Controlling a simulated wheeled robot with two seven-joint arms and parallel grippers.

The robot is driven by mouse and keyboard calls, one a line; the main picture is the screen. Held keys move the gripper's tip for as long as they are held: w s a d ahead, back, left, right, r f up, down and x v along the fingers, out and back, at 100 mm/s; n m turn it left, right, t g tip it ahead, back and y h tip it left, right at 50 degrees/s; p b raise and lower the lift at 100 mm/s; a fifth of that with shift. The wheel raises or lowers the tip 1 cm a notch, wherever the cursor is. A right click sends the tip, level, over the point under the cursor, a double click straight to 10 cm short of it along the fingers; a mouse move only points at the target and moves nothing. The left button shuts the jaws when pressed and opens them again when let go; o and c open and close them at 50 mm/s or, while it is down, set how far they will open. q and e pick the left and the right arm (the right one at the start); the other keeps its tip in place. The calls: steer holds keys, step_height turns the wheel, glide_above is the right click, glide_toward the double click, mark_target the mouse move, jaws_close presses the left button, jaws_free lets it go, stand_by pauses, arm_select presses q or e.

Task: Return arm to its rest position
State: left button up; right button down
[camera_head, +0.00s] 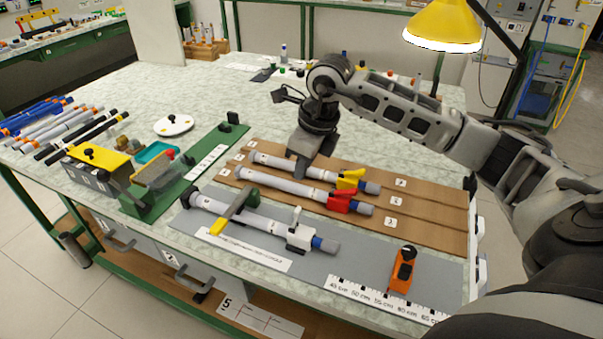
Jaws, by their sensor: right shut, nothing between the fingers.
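My right arm (405,112) reaches in from the right over the workbench. Its right gripper (303,160) points down above the brown board and is shut with nothing in it. It is close to the upper grey rod (285,168), which has a yellow clamp (351,179); I cannot tell whether they touch. A second grey rod (285,188) with a red clamp (341,200) lies below it. My left gripper is not in view.
A third rod (265,225) lies on the grey mat (190,235) near an orange tool (403,270) and a ruler strip (385,300). A yellow-topped box (97,162) stands at left, with several loose rods (50,122) beyond. A yellow lamp (443,25) hangs above.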

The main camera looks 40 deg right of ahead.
stand_by(0.5)
steer(key=s+a+m+t+y, duration=0.25)
steer(key=a+m+y, duration=0.45)
steer(key=a, duration=0.5)
steer(key=s+a+m+t+y, duration=0.2)
steer(key=a+m+t+y, duration=0.25)
steer(key=a+y, duration=0.6)
steer(key=d+f+m+t+h, duration=0.4)
steer(key=f+m+t+h, duration=0.55)
steer(key=m, duration=0.85)
steer(key=s+d+f+m+g+h, duration=0.2)
steer(key=s+f+m+g+h, duration=0.4)
steer(key=s+f+m+g, duration=0.3)
steer(key=s+f+m, duration=0.1)
steer(key=s+f, duration=0.2)
steer(key=f, duration=0.2)
steer(key=shift+s+d+h, duration=0.15)
steer(key=shift+s+h, duration=0.15)
steer(key=shift+h, duration=0.1)
